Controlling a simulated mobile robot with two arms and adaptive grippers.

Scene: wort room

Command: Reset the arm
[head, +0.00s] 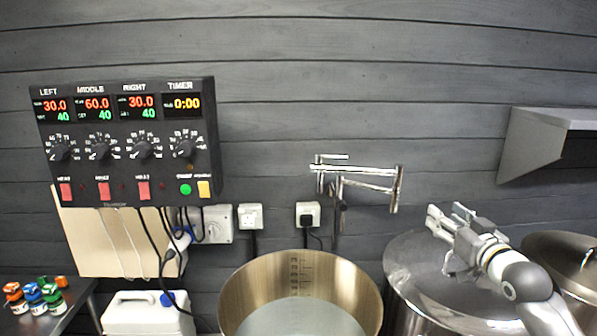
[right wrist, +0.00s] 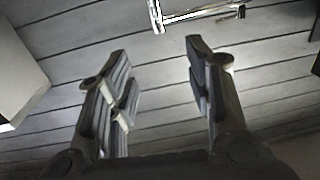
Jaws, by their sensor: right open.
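My right gripper (head: 446,220) is raised above the lidded steel kettle (head: 412,262) at the right in the head view. Its arm comes in from the lower right. In the right wrist view the two fingers of the right gripper (right wrist: 160,75) stand wide apart with nothing between them. The dark plank wall shows behind them. My left gripper is in neither view.
An open steel kettle (head: 236,300) holding pale liquid stands at the middle. A metal swing-arm tap (head: 358,172) is on the wall, left of the gripper. A shelf (head: 540,130) juts out at upper right. A control panel (head: 125,140) hangs at left, above a white canister (head: 140,318).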

